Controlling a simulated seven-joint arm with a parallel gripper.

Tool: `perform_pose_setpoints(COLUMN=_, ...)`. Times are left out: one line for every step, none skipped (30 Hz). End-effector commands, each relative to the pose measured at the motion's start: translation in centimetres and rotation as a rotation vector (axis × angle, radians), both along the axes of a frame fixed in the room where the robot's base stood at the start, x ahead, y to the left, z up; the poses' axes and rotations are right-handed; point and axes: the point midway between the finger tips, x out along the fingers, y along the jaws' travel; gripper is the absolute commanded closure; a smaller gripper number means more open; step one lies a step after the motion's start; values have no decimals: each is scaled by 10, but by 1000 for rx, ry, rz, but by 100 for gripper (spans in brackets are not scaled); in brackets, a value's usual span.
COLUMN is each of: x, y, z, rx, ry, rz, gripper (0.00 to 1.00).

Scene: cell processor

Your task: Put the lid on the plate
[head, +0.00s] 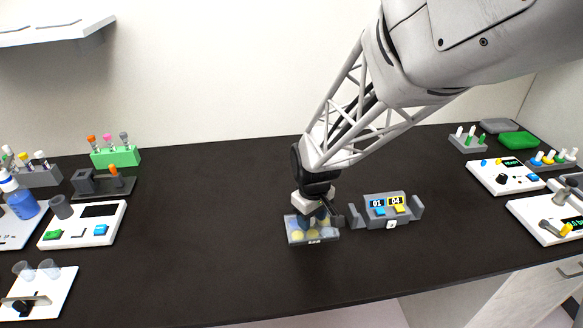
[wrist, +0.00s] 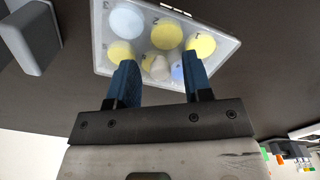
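The plate (head: 312,238) is a small clear tray with yellow and pale blue round wells, near the middle front of the dark bench. In the wrist view, the plate (wrist: 222,48) fills the upper middle, with numbers beside its wells. My gripper (head: 318,220) is directly above it, pointing down. In the wrist view, my gripper's (wrist: 158,64) blue fingers are apart over the plate. A small pale knob (wrist: 159,67) shows between them, with gaps on both sides; it may belong to a clear lid. I cannot make out the lid's edges or whether it sits flush.
A grey device with numbered displays and blue and yellow buttons (head: 388,208) stands just right of the plate. Racks and white instruments line the left and right ends, including a green tube rack (head: 115,157). The bench left of the plate (head: 205,225) is clear.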

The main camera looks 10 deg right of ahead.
Motion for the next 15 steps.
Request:
perform_pose_setpoints(x=0, y=0, z=0, rx=0, ry=0, rz=0, gripper=54)
perform_pose_setpoints(x=0, y=0, z=0, rx=0, ry=0, rz=0, gripper=54)
perform_pose_setpoints(x=0, y=0, z=0, rx=0, ry=0, rz=0, gripper=54)
perform_pose_setpoints(x=0, y=0, z=0, rx=0, ry=0, rz=0, gripper=54)
perform_pose_setpoints(x=0, y=0, z=0, rx=0, ry=0, rz=0, gripper=54)
perform_pose_setpoints(x=0, y=0, z=0, rx=0, ry=0, rz=0, gripper=54)
perform_pose_setpoints(x=0, y=0, z=1, rx=0, ry=0, rz=0, gripper=54)
perform_pose_setpoints(x=0, y=0, z=1, rx=0, ry=0, rz=0, gripper=54)
perform_pose_setpoints(x=0, y=0, z=3, rx=1, ry=-1, rz=0, gripper=54)
perform_pose_setpoints(x=0, y=0, z=4, rx=1, ry=-1, rz=0, gripper=54)
perform_pose_setpoints(x=0, y=0, z=5, rx=0, ry=-1, rz=0, gripper=54)
perform_pose_setpoints(x=0, y=0, z=8, rx=0, ry=-2, rz=0, gripper=54)
perform_pose_setpoints(x=0, y=0, z=10, rx=0, ry=-2, rz=0, gripper=54)
perform_pose_setpoints(x=0, y=0, z=13, rx=0, ry=-1, rz=0, gripper=54)
perform_pose_setpoints(x=0, y=0, z=17, rx=1, ry=-1, rz=0, gripper=54)
